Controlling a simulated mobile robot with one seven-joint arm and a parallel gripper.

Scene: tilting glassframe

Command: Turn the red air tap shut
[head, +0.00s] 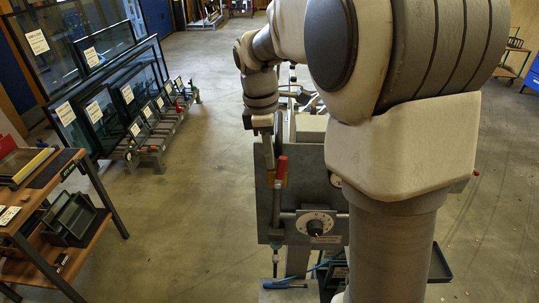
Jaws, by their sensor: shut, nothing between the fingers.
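A lever with a red grip (281,168) stands upright on the front left of a grey machine (265,205); it is the most tap-like red thing here, but I cannot tell for sure that it is the air tap. A steel rod runs down below the red grip. My gripper (267,148) points down beside the top of the lever, just to its left. Its fingers look shut and empty. They are small and partly merged with the machine behind, so I cannot tell whether they touch the lever.
A dial with a dark knob (315,227) is on the machine's front. A blue-handled tool (284,286) lies below. My arm hides the machine's right side. Framed glass panes (105,105) lean on a rack at left, and a wooden shelf (40,180) stands nearer. The floor between is clear.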

